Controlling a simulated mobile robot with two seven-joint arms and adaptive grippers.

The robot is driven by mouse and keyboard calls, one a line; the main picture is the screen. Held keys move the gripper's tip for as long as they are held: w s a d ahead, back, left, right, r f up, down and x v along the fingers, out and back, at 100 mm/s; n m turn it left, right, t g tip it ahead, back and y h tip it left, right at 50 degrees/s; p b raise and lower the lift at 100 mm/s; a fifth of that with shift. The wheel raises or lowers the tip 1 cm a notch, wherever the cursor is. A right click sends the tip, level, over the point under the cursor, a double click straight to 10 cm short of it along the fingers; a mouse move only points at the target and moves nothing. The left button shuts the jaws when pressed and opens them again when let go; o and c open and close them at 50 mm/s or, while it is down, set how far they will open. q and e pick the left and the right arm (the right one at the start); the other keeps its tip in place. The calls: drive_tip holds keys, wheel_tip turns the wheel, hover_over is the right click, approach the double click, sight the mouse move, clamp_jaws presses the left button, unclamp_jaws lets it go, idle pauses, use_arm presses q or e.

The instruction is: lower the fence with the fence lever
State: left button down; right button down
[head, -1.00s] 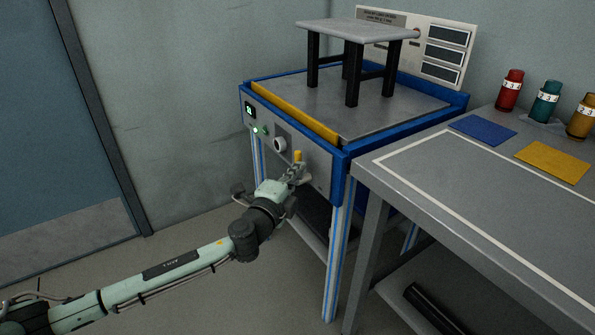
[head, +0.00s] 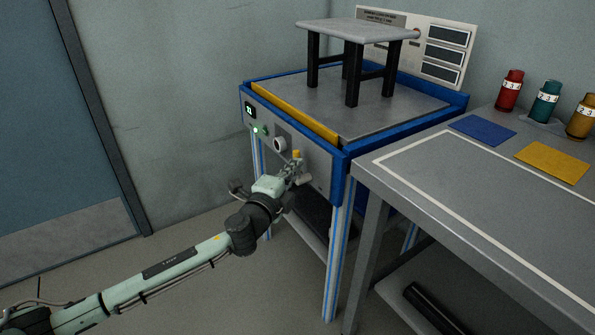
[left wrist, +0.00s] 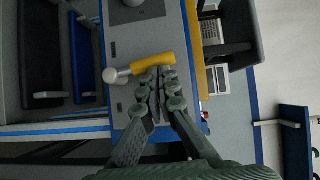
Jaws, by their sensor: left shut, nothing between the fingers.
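The fence (head: 295,113), a yellow bar, runs along the stand's front top edge. My left gripper (head: 298,170) is shut and empty, right below the lever's grip; its fingertips (left wrist: 158,78) overlap the grip's edge, and I cannot tell whether they touch. My right gripper is not in view.
A small grey-topped stool (head: 357,30) stands on the test stand's plate. A grey workbench (head: 480,200) stands close at right, with several coloured cylinders and mats.

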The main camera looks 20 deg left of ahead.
use_arm(q)
drive_tip(key=shift+w+a+r, duration=0.2)
drive_tip(key=shift+w+a, duration=0.6)
drive_tip(key=shift+a, duration=0.15)
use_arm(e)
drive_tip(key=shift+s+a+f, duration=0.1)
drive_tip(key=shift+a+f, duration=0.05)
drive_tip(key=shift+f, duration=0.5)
use_arm(q)
drive_tip(key=shift+a, duration=0.1)
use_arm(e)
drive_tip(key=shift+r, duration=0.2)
